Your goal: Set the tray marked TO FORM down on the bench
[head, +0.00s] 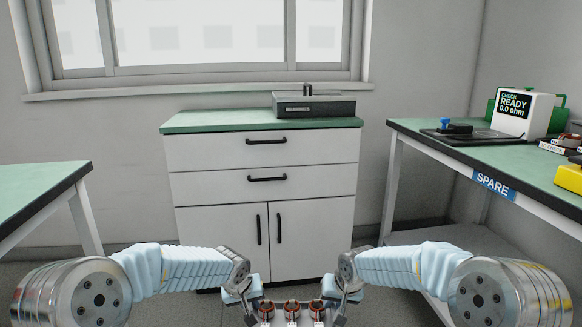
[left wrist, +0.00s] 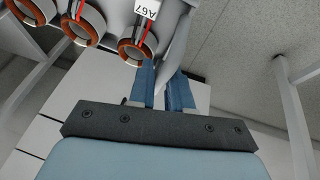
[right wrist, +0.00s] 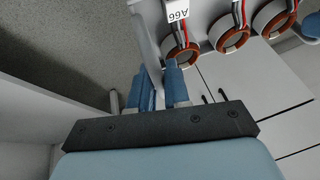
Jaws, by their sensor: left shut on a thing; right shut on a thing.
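A tray with three copper-ringed stators (head: 291,309) is held low in front of me, at the bottom edge of the head view. Its pale wall shows in the right wrist view (right wrist: 147,38). My left gripper (head: 246,294) is shut on its left end, and my right gripper (head: 341,293) is shut on its right end. Tags A67 (left wrist: 147,8) and A66 (right wrist: 177,11) show on the outer stators. No TO FORM marking is readable. A green-topped bench (head: 430,138) stands on the right and another (head: 38,185) on the left; the tray is apart from both.
A white cabinet (head: 262,190) with a green top stands ahead, bearing a grey box (head: 314,106). The right bench bears a tester (head: 525,112) reading READY, a black-and-blue fixture (head: 455,130), a yellow item (head: 570,178) and a SPARE label (head: 494,185). The left bench's visible top is bare.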

